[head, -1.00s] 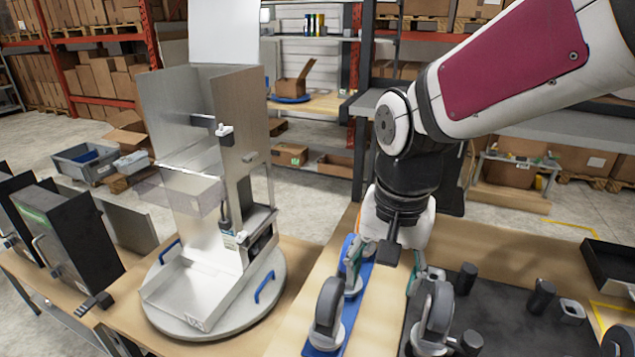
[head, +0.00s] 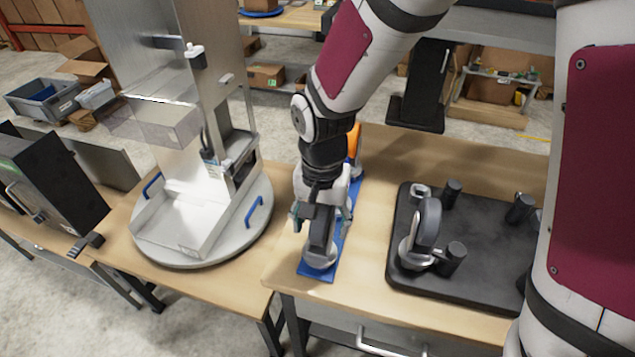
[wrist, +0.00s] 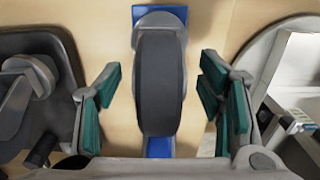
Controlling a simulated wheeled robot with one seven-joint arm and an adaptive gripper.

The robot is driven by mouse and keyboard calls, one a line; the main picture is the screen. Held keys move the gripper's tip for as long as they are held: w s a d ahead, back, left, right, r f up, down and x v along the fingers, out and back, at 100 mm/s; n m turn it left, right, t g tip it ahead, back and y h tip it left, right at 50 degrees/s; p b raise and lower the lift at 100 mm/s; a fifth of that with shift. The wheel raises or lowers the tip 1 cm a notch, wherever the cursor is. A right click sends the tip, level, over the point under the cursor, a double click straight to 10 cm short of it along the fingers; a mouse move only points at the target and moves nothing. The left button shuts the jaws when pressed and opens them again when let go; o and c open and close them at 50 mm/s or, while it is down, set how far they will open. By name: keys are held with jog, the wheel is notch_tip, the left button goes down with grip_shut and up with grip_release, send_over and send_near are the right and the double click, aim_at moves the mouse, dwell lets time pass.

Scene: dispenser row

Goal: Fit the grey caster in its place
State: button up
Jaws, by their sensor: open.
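A caster (head: 319,261) with a dark grey wheel and a light metal base stands on a blue strip (head: 336,232) on the wooden table. My gripper (head: 320,214) is over it, open, pointing down. In the wrist view the caster's wheel (wrist: 160,85) is between the spread green-padded fingers of my gripper (wrist: 158,98), with a gap on both sides. A second, similar caster (head: 427,222) stands on a black board (head: 465,280) to the right. The board also bears several black posts (head: 521,208). Which caster the task means I cannot tell from colour.
A round turntable (head: 200,255) with blue handles (head: 254,210) and a metal dispenser stand (head: 220,95) is to the left. An orange object (head: 354,140) shows behind my arm. A black box (head: 55,180) stands farther left. Table between strip and board is clear.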

jog(key=shift+f, duration=1.95)
